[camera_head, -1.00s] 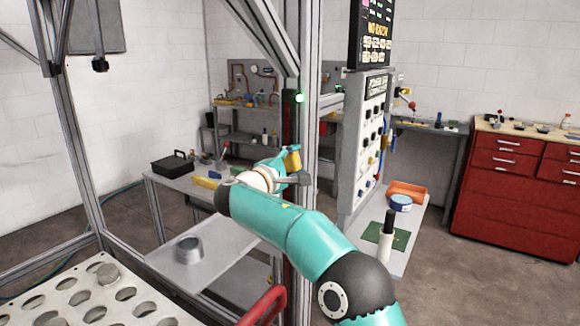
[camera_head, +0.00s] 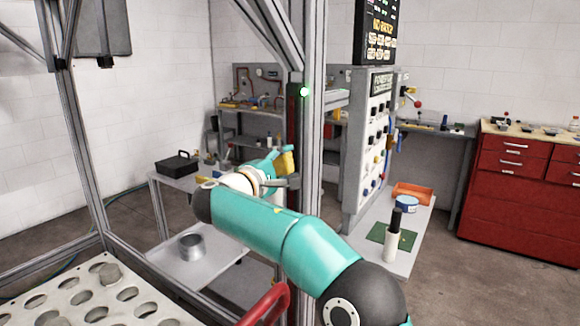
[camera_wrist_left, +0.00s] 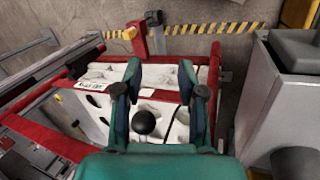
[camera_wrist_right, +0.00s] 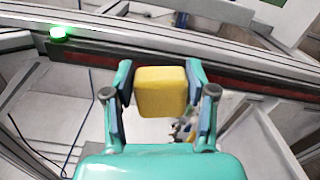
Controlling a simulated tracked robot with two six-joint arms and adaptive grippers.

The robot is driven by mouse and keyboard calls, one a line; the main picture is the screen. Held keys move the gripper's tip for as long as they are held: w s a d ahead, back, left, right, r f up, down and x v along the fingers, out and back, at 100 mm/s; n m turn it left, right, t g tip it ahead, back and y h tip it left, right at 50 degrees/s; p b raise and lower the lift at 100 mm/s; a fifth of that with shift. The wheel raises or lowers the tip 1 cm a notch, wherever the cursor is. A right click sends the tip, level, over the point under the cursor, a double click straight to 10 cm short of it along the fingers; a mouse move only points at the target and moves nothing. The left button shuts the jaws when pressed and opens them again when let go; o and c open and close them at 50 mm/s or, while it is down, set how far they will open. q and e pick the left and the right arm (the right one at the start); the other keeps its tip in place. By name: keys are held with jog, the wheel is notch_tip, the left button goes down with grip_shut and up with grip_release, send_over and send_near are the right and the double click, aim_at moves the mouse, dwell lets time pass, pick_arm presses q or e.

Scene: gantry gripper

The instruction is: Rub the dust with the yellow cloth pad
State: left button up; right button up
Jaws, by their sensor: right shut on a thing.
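The yellow cloth pad (camera_wrist_right: 161,90) is a small block between the fingers of my right gripper (camera_wrist_right: 160,80), which is shut on it. In the head view the pad (camera_head: 287,162) is partly hidden by the right gripper and shows just left of the grey gantry post (camera_head: 312,150). In the right wrist view a dark red strip (camera_wrist_right: 235,75) on a rail runs behind the pad. I cannot tell whether they touch. I cannot make out the dust. My left gripper (camera_wrist_left: 160,72) is open and empty, above a white panel with a black knob (camera_wrist_left: 144,122).
A green lamp (camera_head: 305,92) glows on the post. A side table (camera_head: 180,180) with a black box stands behind it. A control cabinet (camera_head: 368,150) is to the right. A holed tray (camera_head: 70,312) is at the lower left.

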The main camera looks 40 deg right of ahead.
jog(key=shift+b+v, duration=0.5)
jog(key=shift+v, duration=1)
